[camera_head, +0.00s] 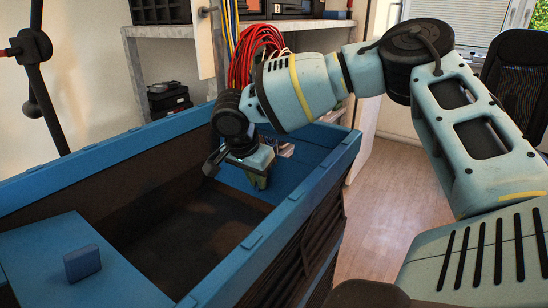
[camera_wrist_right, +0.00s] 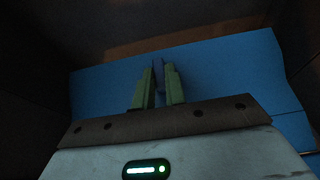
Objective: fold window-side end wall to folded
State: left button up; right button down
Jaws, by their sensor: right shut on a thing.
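A large blue-rimmed crate (camera_head: 100,152) with dark inner walls fills the left and middle of the head view. The window-side end wall (camera_head: 308,151) is a blue panel at the crate's far right end, leaning inward below the rim; its exact angle is hard to tell. It also fills the middle of the right wrist view (camera_wrist_right: 225,80). My right gripper (camera_head: 258,181) reaches down into the crate. In the right wrist view its green fingers (camera_wrist_right: 158,90) are shut on the panel's blue-grey tab (camera_wrist_right: 158,68). The gripper hides part of the panel. My left gripper is out of view.
A second blue panel (camera_head: 40,262) with an upright tab (camera_head: 82,263) lies at the near left end. Shelves (camera_head: 160,31) with black cases and hanging red cables (camera_head: 252,52) stand behind. A black stand (camera_head: 45,90) is at left, a chair (camera_head: 518,75) at right. Wooden floor (camera_head: 390,215) is clear.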

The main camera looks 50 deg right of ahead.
jog(key=shift+a+r, duration=0.1)
jog(key=shift+a, duration=0.15)
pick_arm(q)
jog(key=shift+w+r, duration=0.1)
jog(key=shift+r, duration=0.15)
pick_arm(e)
jog(key=shift+a+r, duration=0.55)
jog(key=shift+a, duration=0.2)
pick_arm(q)
jog(key=shift+p, duration=0.3)
pick_arm(e)
jog(key=shift+a+r, duration=0.1)
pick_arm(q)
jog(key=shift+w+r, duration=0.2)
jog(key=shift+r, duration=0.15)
pick_arm(e)
jog(key=shift+s+a+r, duration=0.1)
jog(key=shift+a+r, duration=0.55)
pick_arm(q)
jog(key=shift+p, duration=0.3)
pick_arm(e)
jog(key=shift+a+r, duration=0.1)
jog(key=shift+r, duration=0.05)
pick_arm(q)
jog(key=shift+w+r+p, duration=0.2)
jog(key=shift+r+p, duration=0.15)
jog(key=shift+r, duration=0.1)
pick_arm(e)
jog(key=shift+a+v, duration=0.2)
jog(key=shift+v, duration=0.7)
